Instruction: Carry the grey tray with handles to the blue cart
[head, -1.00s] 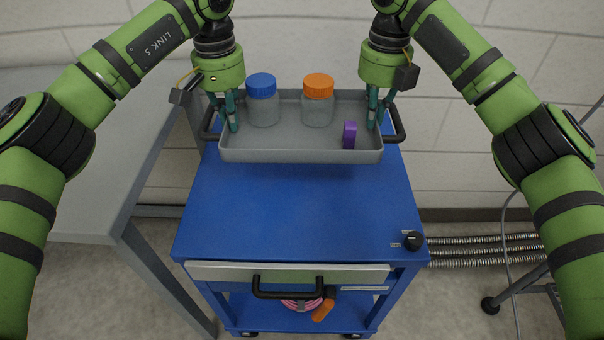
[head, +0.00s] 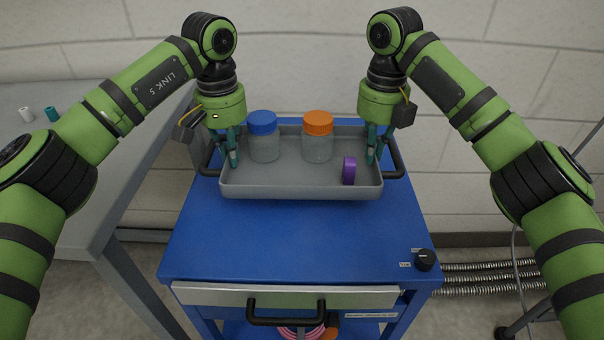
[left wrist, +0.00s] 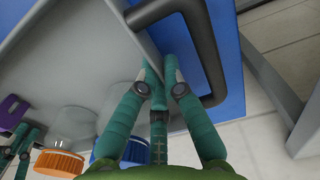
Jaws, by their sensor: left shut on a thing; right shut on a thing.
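The grey tray (head: 300,190) is level over the back part of the blue cart (head: 290,240). I cannot tell whether its underside touches the cart top. My left gripper (head: 233,160) is shut on the tray's left side wall, beside the black handle (head: 208,160). In the left wrist view its fingers (left wrist: 160,78) straddle the wall, with the handle (left wrist: 205,50) beside them. My right gripper (head: 372,156) is shut on the tray's right wall, beside the other handle (head: 396,160). The tray holds a blue-capped jar (head: 263,145), an orange-capped jar (head: 317,147) and a purple piece (head: 349,170).
A grey table (head: 90,190) stands close on the left, with a white and a teal small item on it. The cart's front top is clear except for a black knob (head: 425,260) at the right corner. Ribbed hoses (head: 485,277) lie at the right.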

